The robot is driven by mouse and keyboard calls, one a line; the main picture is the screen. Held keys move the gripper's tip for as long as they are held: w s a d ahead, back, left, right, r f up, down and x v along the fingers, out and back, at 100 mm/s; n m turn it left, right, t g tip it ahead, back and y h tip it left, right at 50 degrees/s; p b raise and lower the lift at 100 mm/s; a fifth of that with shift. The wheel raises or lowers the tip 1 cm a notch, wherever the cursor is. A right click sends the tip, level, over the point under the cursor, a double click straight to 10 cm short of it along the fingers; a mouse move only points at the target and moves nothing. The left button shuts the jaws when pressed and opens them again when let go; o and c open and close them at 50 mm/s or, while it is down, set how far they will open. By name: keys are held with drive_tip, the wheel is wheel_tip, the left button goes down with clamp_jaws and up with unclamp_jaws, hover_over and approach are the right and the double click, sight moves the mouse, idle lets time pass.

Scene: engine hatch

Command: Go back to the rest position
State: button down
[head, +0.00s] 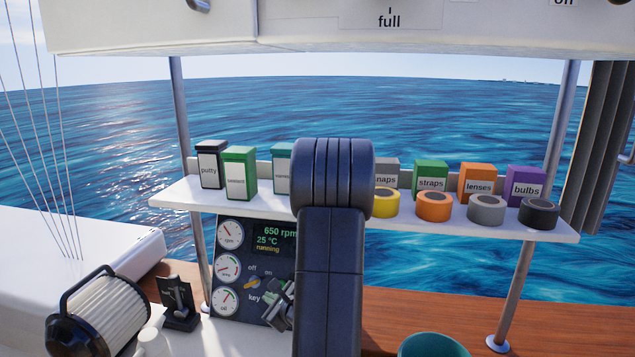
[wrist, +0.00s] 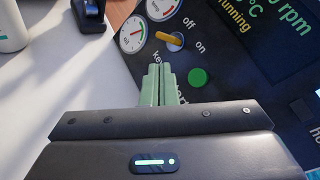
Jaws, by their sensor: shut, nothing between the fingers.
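My gripper (wrist: 159,70) is shut and empty, its green fingers together in the wrist view. It is in front of the dark gauge panel (wrist: 225,55), just below the yellow key (wrist: 168,41) and left of a green button (wrist: 198,78). In the head view my gripper (head: 272,296) shows low in front of the same panel (head: 250,240), partly hidden by my arm. The panel's display reads 650 rpm, 25 °C and running. The yellow key (head: 252,283) lies between the off and on marks. I cannot tell whether the fingers touch the panel.
A white shelf (head: 190,195) above the panel bears labelled boxes and tape rolls. A black lever (head: 180,303) and a ribbed filter (head: 100,315) stand at the left. A teal round container (head: 432,345) is at lower right. Metal posts (head: 525,285) hold the shelf.

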drive_tip(key=w+f, duration=0.1)
drive_tip(key=w+b, duration=0.1)
drive_tip(key=w, duration=0.1)
drive_tip(key=w+d+f+b, duration=0.1)
drive_tip(key=shift+w+f, duration=0.3)
drive_tip(key=shift+w, duration=0.05)
drive_tip(key=shift+b, duration=0.4)
drive_tip(key=r+p, duration=0.1)
drive_tip(key=p, duration=0.3)
drive_tip(key=shift+p, duration=0.3)
